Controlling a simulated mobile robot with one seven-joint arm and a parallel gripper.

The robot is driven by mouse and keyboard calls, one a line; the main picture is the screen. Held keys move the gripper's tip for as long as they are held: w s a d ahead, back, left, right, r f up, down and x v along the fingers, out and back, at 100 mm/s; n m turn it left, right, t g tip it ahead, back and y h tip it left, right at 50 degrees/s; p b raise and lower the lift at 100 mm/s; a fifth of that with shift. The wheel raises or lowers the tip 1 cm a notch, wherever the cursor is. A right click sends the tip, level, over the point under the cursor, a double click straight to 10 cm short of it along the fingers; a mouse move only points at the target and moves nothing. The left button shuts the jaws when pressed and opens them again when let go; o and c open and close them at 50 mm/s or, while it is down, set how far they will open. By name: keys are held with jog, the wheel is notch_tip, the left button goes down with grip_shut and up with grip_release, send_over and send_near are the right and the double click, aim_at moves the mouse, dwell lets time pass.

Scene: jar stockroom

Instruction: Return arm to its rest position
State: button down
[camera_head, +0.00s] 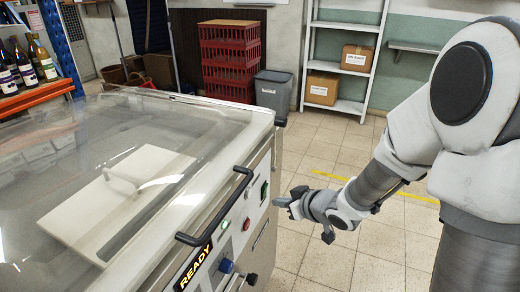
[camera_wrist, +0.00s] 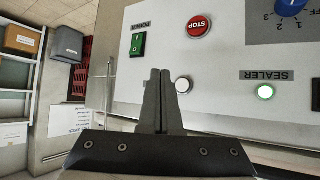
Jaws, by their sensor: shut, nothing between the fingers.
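My gripper (camera_head: 284,202) is at the end of my arm, which reaches in from the right side of the head view. It is close to the front control panel of a large machine with a clear lid (camera_head: 110,150). In the wrist view my gripper (camera_wrist: 160,72) has its two fingers together with nothing between them. The fingers point at the panel (camera_wrist: 225,100), near a white round button (camera_wrist: 183,85), a green power switch (camera_wrist: 138,44) and a red stop button (camera_wrist: 198,25). I cannot tell whether the fingertips touch the panel.
A black handle bar (camera_head: 214,206) runs along the lid's front edge. A lit "READY" display (camera_head: 194,268) is on the panel. Red crates (camera_head: 230,60), a grey bin (camera_head: 272,92) and a shelf with boxes (camera_head: 357,58) stand behind. Tiled floor (camera_head: 320,262) is clear around my arm.

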jog(key=s+d+r+m+h+p, duration=0.2)
jog(key=s+d+r+h, duration=0.15)
jog(key=d+r, duration=0.4)
jog(key=s+d+r+m+h+p, duration=0.2)
jog(key=s+d+r+m+h, duration=0.15)
jog(key=d+r, duration=0.4)
jog(key=s+a+r+m+g+p, duration=0.1)
jog(key=s+r, duration=0.3)
jog(key=s, duration=0.4)
jog(key=s+a+r+m+g+p, duration=0.1)
jog(key=s+r, duration=0.3)
jog(key=s, duration=0.4)
jog(key=shift+s+a+r+g+p, duration=0.3)
jog(key=shift+s+g+p, duration=0.1)
jog(key=shift+p, duration=0.3)
jog(key=shift+m, duration=0.25)
